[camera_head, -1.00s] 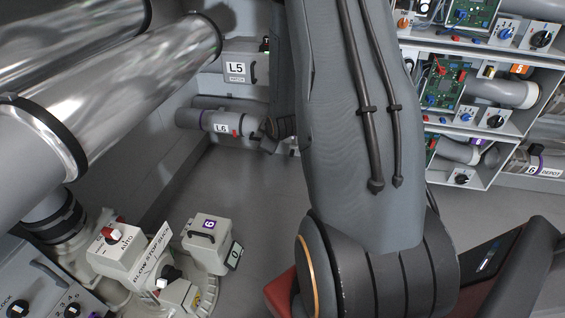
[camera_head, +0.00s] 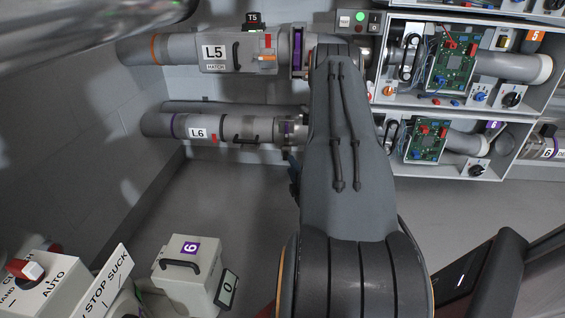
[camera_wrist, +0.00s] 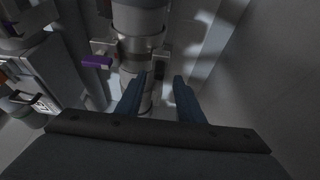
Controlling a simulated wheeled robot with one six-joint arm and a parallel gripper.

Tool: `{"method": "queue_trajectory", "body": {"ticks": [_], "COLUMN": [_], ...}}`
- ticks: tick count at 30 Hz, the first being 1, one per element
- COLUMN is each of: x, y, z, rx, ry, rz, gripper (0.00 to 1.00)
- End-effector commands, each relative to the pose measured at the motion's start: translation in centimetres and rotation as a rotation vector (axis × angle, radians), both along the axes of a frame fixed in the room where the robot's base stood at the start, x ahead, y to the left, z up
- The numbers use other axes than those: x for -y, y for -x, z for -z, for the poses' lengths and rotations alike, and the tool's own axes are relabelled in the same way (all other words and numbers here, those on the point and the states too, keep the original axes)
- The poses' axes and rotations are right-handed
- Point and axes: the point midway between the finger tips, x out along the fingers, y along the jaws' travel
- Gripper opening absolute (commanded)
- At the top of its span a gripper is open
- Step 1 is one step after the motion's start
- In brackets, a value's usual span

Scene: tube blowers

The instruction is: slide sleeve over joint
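My gripper (camera_wrist: 158,92) is open in the wrist view, with two blue fingers apart. A pale metal pipe end shows beyond and between them; contact cannot be judged. Above it is a metal collar (camera_wrist: 138,45) with a purple lever (camera_wrist: 97,62). My arm hides the line right of that joint and most of my gripper; only a blue bit shows below the line.
The upper line L5 (camera_head: 225,52) runs above L6, with a purple-banded clamp (camera_head: 297,52). Shelves with circuit boards (camera_head: 452,62) and knobs stand at right. A grey box marked 6 (camera_head: 188,268) and a control box (camera_head: 45,285) are at lower left.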

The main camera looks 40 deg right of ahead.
Motion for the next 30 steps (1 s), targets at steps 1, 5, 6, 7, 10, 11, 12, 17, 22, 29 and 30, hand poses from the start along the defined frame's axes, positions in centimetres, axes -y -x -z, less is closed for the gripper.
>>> {"method": "queue_trajectory", "body": {"ticks": [1,5,6,7,10,11,12,17,22,29,30], "x": [0.0,0.5,0.8,1.0,1.7,1.9,2.2,2.9,3.3,3.3,3.3], "y": [-0.5,-2.2,-2.8,-3.3,-4.6,-5.0,-5.4,-6.6,-6.8,-6.8,-6.8], "z": [0.1,0.1,0.1,0.1,0.1,0.1,0.1,0.0,0.0,-0.1,-0.1], "rx": [0.003,0.003,0.004,0.004,0.004,0.003,0.004,0.003,0.001,0.001,0.001], "ry": [0.005,0.005,0.005,0.005,0.004,0.004,0.004,0.001,0.0,0.0,0.0], "rz": [-0.003,-0.007,-0.008,-0.008,-0.007,-0.007,-0.006,-0.005,-0.003,-0.002,-0.002], "gripper": [0.34,0.34,0.34,0.34,0.34,0.34,0.34,0.34,0.34,0.24,0.17]}}
